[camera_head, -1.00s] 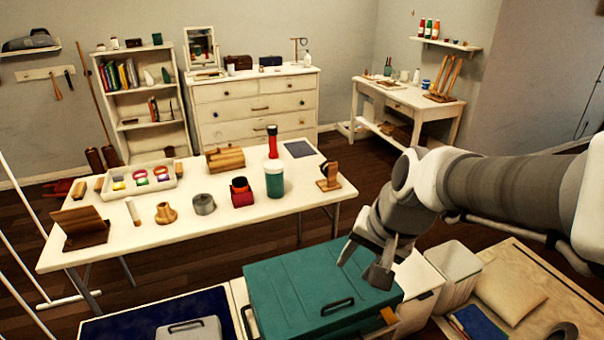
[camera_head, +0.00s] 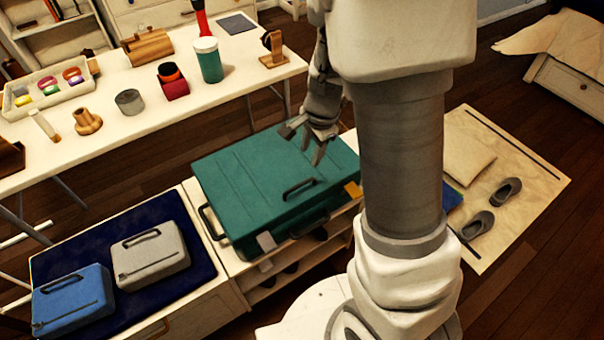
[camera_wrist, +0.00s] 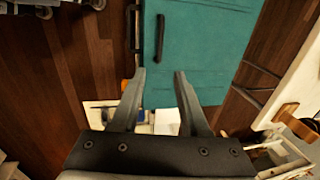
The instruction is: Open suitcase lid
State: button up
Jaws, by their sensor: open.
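The teal suitcase (camera_head: 265,178) lies flat with its lid shut on a low white bench. A dark handle (camera_head: 299,189) sits on the lid near its front edge, and another dark handle (camera_head: 210,222) is on its left side. A yellow-orange tag (camera_head: 353,189) hangs at the right front corner. My gripper (camera_head: 303,143) is above the far right part of the lid, pointing down. In the wrist view, my gripper (camera_wrist: 162,78) is open and empty, with its fingertips near one end of the teal lid (camera_wrist: 205,50). Contact with the lid cannot be told.
A white table (camera_head: 150,105) with several small objects stands behind the suitcase. A grey case (camera_head: 150,250) and a blue case (camera_head: 73,300) lie on a navy mat (camera_head: 95,250) to the left. Shoes (camera_head: 478,225) and a cushion (camera_head: 468,155) lie on a pale mat to the right.

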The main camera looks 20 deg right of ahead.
aim_at(303, 182)
jog(key=w+f+b, duration=0.1)
jog(key=f+b, duration=0.1)
jog(key=f, duration=0.2)
jog(key=f+b, duration=0.1)
jog(key=f, duration=0.4)
jog(key=w+a+f+b, duration=0.1)
jog(key=f+b, duration=0.1)
jog(key=f, duration=0.3)
jog(key=shift+w+b, duration=0.35)
grip_shut()
dwell(0.6)
